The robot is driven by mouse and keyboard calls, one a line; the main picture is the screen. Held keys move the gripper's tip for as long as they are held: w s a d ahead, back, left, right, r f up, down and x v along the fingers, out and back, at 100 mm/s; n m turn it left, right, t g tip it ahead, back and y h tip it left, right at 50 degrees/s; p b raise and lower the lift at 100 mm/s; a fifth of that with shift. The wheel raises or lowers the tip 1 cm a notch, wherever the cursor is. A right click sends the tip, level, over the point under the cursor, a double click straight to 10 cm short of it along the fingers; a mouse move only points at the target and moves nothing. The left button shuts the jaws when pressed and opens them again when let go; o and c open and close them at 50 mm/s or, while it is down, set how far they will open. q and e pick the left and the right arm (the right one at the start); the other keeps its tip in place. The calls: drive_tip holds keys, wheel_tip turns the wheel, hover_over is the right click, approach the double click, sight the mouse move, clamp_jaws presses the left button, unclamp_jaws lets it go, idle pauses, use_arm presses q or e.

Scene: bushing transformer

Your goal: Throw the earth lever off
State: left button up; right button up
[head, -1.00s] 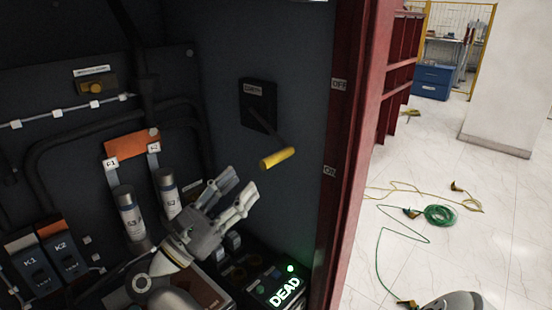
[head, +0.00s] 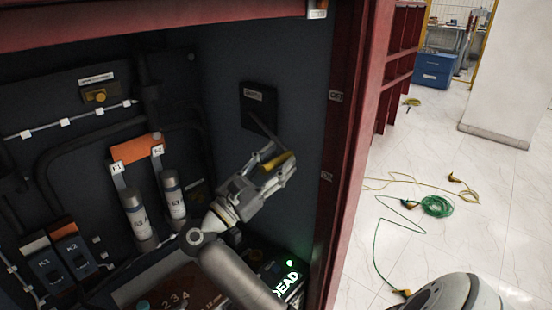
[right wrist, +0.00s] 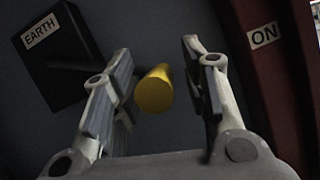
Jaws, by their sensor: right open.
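The earth lever has a black box (head: 259,106) on the cabinet's right inner wall, and the box reads EARTH in the right wrist view (right wrist: 52,52). Its arm slants down to the right and ends in a yellow handle (head: 279,161). In the right wrist view the yellow handle (right wrist: 154,90) lies between the two fingers, nearer the left one. My right gripper (head: 273,168) is open around the handle, and the fingers look not closed on it. The OFF label (head: 336,97) is above the ON label (head: 326,176) on the red frame; the handle is nearer the ON label's height. My left gripper is not in view.
Two grey cylinders (head: 136,213) under an orange bar (head: 138,153) stand left of my arm. K1 and K2 switches (head: 74,253) are at lower left. A lit DEAD indicator (head: 287,283) is below my gripper. The red frame (head: 345,150) borders the cabinet at right.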

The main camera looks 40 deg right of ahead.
clamp_jaws()
idle(0.5)
